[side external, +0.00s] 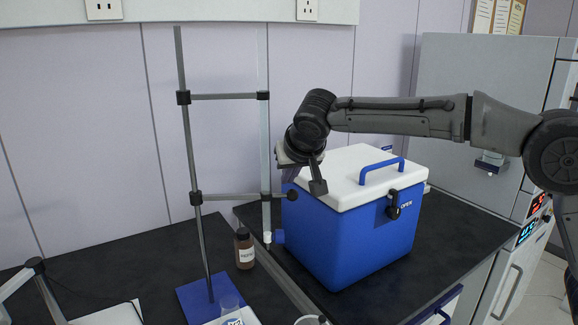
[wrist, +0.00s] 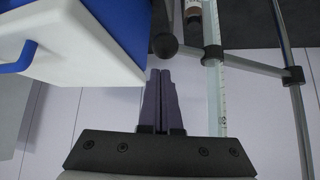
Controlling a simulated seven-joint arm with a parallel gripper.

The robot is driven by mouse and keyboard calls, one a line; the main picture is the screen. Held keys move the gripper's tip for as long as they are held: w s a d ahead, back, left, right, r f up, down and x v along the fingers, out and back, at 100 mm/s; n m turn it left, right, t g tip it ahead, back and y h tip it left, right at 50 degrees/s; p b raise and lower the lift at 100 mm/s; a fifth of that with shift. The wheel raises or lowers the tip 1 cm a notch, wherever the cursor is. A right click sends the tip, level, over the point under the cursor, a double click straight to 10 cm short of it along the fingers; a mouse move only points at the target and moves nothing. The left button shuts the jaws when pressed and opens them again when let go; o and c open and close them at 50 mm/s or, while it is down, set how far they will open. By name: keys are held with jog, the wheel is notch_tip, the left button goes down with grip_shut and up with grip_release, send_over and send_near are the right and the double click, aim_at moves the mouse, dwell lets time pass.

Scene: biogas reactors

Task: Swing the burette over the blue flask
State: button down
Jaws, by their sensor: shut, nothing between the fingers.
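The burette (side external: 265,150) is a clear upright tube, held by two dark clamps on horizontal bars from a grey stand rod (side external: 189,150) on a blue base (side external: 196,296). A round black knob (side external: 292,195) sticks out beside the lower clamp. A blue stopcock (side external: 279,237) is near the burette's lower end. My gripper (side external: 318,186) is shut and empty, to the right of the knob. In the wrist view, my gripper (wrist: 161,72) points toward the knob (wrist: 165,45), with the graduated burette (wrist: 216,95) to the right. I cannot identify a blue flask; glassware (side external: 229,300) is partly cut off at the bottom.
A blue cooler with a white lid (side external: 352,172) stands close behind and right of my gripper; it also shows in the wrist view (wrist: 95,45). A brown bottle (side external: 244,248) stands left of the burette's lower end. A grey cabinet (side external: 450,65) is at the right.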

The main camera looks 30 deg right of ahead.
aim_at(291, 190)
jog(key=shift+s+a+f, duration=0.15)
jog(key=shift+s, duration=0.35)
jog(key=shift+s+a+f, duration=0.1)
jog(key=shift+s+f, duration=0.05)
jog(key=shift+s, duration=0.3)
jog(key=shift+s, duration=0.1)
jog(key=shift+s+a+m+h, duration=0.3)
jog(key=shift+s+a, duration=0.05)
jog(key=shift+s, duration=0.05)
jog(key=s+a+m+g+h, duration=0.1)
jog(key=s+a+m, duration=0.1)
jog(key=s+a, duration=0.3)
jog(key=s+a+m+h, duration=0.1)
jog(key=s+a, duration=0.4)
jog(key=a, duration=0.6)
jog(key=shift+a+m+g+h, duration=0.15)
jog(key=shift+m+g+h, duration=0.2)
jog(key=shift+m, duration=0.25)
jog(key=shift+a+f, duration=0.1)
jog(key=shift+s, duration=0.1)
